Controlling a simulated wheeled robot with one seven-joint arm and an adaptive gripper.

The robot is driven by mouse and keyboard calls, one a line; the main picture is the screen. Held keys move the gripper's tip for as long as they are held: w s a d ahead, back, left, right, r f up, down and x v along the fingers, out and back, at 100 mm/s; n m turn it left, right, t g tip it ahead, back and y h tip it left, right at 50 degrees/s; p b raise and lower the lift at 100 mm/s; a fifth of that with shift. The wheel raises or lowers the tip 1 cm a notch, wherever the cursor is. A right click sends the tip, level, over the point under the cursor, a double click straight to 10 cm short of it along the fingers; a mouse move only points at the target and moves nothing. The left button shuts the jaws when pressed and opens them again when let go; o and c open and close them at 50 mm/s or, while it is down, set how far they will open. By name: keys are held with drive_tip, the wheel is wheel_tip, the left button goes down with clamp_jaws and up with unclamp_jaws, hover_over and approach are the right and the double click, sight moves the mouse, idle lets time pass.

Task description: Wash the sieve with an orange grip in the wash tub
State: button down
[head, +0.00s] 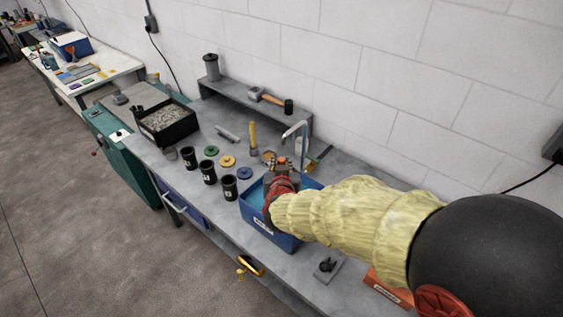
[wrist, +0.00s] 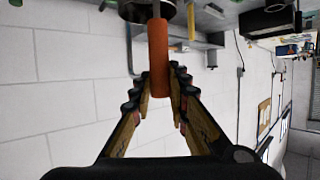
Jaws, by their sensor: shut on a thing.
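The blue wash tub (head: 262,228) with light blue water stands on the grey workbench. My gripper (head: 281,174) is over the tub's far part in the head view. In the wrist view my gripper (wrist: 158,82) is shut on an orange grip (wrist: 158,50), which lies between the two fingers. A dark round part (wrist: 150,8) of the sieve shows at the grip's far end, cut off by the top edge. In the head view a small orange end (head: 282,160) shows above the fingers. I cannot tell whether the sieve touches the water.
Black cups (head: 208,173) and coloured discs (head: 227,161) stand left of the tub. A tap (head: 298,130) and a yellow-handled tool (head: 253,136) are behind it. A raised shelf (head: 240,97) holds a hammer (head: 271,98). A black tray (head: 166,124) is farther left.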

wheel_tip(320, 180, down, 5)
drive_tip(key=b, duration=0.4)
drive_tip(key=shift+s, duration=0.1)
wheel_tip(320, 180, down, 8)
drive_tip(key=b, duration=0.6)
drive_tip(key=shift+f, duration=0.15)
drive_tip(key=shift+r+p, duration=0.45)
drive_tip(key=shift+p, duration=0.05)
drive_tip(key=shift+f, duration=0.2)
drive_tip(key=shift+f, duration=0.25)
idle(0.3)
drive_tip(key=shift+r, duration=0.15)
drive_tip(key=shift+r, duration=0.3)
idle(0.3)
